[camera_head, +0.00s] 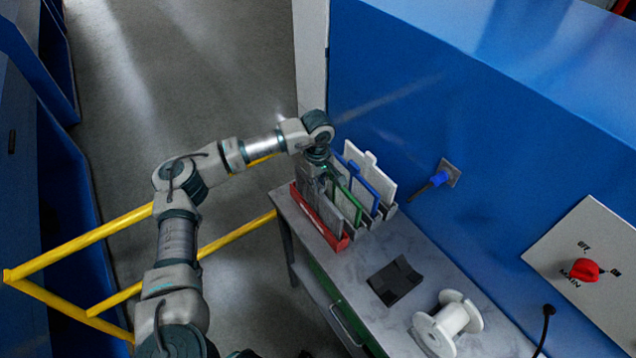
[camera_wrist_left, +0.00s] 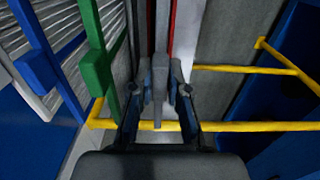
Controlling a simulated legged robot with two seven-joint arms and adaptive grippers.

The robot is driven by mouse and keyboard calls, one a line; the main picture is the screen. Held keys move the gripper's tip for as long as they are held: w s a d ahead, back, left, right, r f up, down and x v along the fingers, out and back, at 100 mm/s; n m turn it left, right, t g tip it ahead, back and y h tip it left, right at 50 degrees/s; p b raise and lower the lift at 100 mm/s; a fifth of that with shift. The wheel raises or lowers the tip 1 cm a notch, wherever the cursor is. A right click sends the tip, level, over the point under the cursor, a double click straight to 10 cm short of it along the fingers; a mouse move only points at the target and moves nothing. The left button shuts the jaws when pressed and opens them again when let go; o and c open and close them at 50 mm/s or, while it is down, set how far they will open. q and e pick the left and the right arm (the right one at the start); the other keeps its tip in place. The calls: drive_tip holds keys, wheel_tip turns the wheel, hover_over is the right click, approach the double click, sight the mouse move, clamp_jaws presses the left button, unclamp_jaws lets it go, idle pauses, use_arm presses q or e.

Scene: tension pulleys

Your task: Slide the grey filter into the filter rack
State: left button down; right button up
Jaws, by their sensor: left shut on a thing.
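The filter rack stands at the far end of the grey workbench, and its red front side (camera_head: 325,226) faces the aisle. My left gripper (camera_head: 316,166) is above the left part of the rack. In the left wrist view its fingers (camera_wrist_left: 159,98) are shut on the upright handle of the grey filter (camera_wrist_left: 158,84). The grey filter (camera_head: 308,184) hangs below the gripper, close to the red side. Its lower edge is hidden, so I cannot tell how deep it sits in its slot. My right gripper is not in view.
Green (camera_head: 345,197), blue (camera_head: 363,184) and white (camera_head: 382,178) filters stand behind the grey one. A black bracket (camera_head: 395,280) and a white spool (camera_head: 447,322) lie on the bench (camera_head: 368,253). A blue wall is behind; yellow rails (camera_head: 120,235) run left.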

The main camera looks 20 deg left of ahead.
use_arm(q)
drive_tip(key=shift+f, duration=0.3)
drive_tip(key=c, duration=1.1)
unclamp_jaws()
drive_tip(key=shift+o, duration=0.2)
drive_tip(key=shift+r, duration=0.1)
wheel_tip(320, 180, up, 12)
drive_tip(key=shift+f, duration=0.2)
